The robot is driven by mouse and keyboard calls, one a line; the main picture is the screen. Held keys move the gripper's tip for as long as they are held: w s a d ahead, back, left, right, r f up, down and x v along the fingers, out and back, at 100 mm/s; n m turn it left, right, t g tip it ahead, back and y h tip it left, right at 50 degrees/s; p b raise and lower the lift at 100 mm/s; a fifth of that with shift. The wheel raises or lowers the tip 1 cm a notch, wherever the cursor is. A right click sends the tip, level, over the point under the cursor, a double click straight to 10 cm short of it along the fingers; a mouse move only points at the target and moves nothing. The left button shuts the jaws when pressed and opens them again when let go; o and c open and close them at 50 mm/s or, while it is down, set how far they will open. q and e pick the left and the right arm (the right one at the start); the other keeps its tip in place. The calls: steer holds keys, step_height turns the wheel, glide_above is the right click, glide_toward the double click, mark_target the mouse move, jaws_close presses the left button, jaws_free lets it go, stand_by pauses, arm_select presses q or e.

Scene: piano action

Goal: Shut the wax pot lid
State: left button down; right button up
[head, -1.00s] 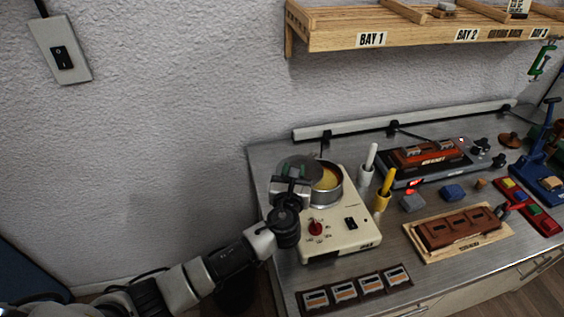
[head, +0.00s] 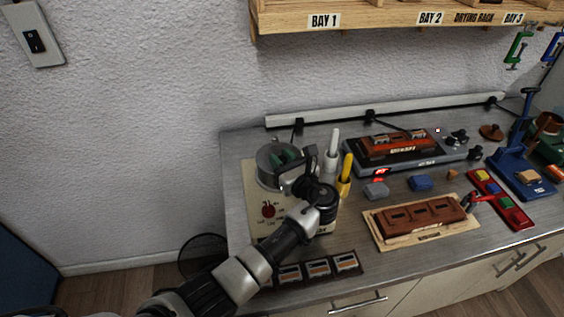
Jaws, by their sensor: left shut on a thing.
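The wax pot (head: 263,180) is a round metal pot set in a cream heater base (head: 250,222) with a red knob, at the left end of the bench. Its grey round lid (head: 270,156) now lies over the pot's mouth, and the yellow wax is out of sight. The hand hides the lid's right part and the exact grip, so I cannot tell whether the lid is fully seated. My right gripper is not in view.
White and yellow sticks in holders (head: 344,180) stand just right of the pot. A tray of small framed pieces (head: 318,267) lies at the front edge, partly behind my arm. A brown mould (head: 420,216) sits further right. The wooden rack (head: 390,18) hangs above.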

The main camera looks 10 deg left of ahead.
arm_select(q)
steer(key=shift+w+r+n+g+y, duration=0.1)
steer(key=shift+n+g+y, duration=0.2)
steer(key=shift+y, duration=0.1)
steer(key=c, duration=1.2)
jaws_free()
steer(key=shift+o, duration=1.4)
steer(key=shift+w, duration=0.1)
